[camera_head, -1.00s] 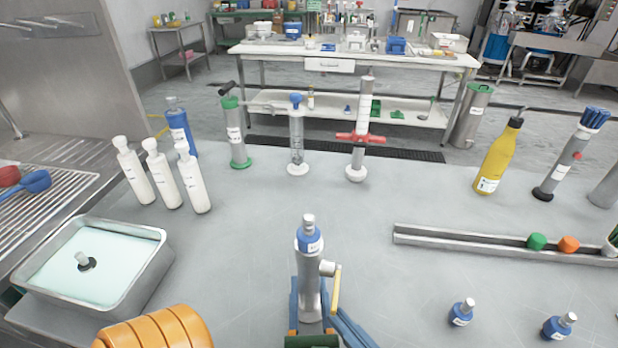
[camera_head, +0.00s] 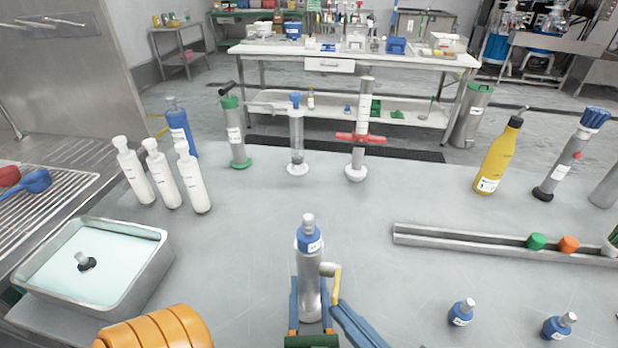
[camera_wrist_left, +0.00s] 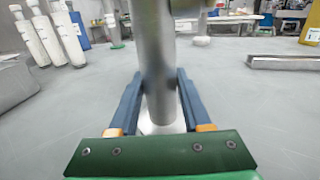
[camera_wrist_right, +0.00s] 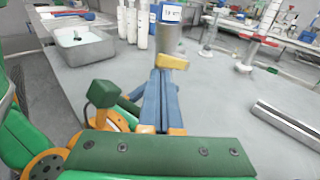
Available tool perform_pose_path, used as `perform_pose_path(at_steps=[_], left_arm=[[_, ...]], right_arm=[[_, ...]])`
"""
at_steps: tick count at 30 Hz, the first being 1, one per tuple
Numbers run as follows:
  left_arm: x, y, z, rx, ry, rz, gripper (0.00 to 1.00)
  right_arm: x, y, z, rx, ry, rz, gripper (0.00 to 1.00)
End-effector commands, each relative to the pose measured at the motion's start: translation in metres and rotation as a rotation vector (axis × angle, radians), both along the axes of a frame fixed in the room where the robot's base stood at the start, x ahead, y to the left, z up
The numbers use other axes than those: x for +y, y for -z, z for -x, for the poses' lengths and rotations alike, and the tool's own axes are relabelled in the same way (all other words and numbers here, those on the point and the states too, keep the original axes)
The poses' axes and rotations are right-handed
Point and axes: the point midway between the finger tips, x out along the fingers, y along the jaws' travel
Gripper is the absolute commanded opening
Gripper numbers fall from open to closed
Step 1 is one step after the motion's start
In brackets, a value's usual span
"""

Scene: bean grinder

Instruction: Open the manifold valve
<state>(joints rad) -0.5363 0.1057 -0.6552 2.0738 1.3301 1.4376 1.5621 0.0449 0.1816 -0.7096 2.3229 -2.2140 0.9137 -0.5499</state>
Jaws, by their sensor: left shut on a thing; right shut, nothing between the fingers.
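The manifold, a grey metal cylinder with a blue collar (camera_head: 309,262), stands upright near the front middle of the table. Its valve has a small side stub with a yellow lever (camera_head: 337,282) hanging down on the right. My left gripper (camera_head: 309,305) is shut around the lower cylinder; the left wrist view shows its blue fingers on both sides of the tube (camera_wrist_left: 157,70). My right gripper (camera_head: 337,308) is shut and empty, its tips close below the lever. In the right wrist view, the lever (camera_wrist_right: 172,62) is right at the fingertips (camera_wrist_right: 163,78); contact is unclear.
A metal tray of pale liquid (camera_head: 150,265) is at left, with white bottles (camera_head: 163,175) behind. A metal rail (camera_head: 460,243) and two small blue-capped bottles (camera_head: 461,313) are at right.

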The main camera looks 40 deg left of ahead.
Motion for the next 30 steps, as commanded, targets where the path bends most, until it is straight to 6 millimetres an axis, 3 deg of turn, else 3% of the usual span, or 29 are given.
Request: perform_pose_path(at_steps=[12,30], left_arm=[[0.000,0.000,0.000,0.001,0.001,-0.001,0.00],[0.000,0.000,0.000,0.001,0.001,0.000,0.00]], right_arm=[[0.003,-0.019,-0.004,-0.003,0.000,-0.004,0.00],[0.007,-0.028,-0.010,-0.004,0.001,-0.002,0.00]])
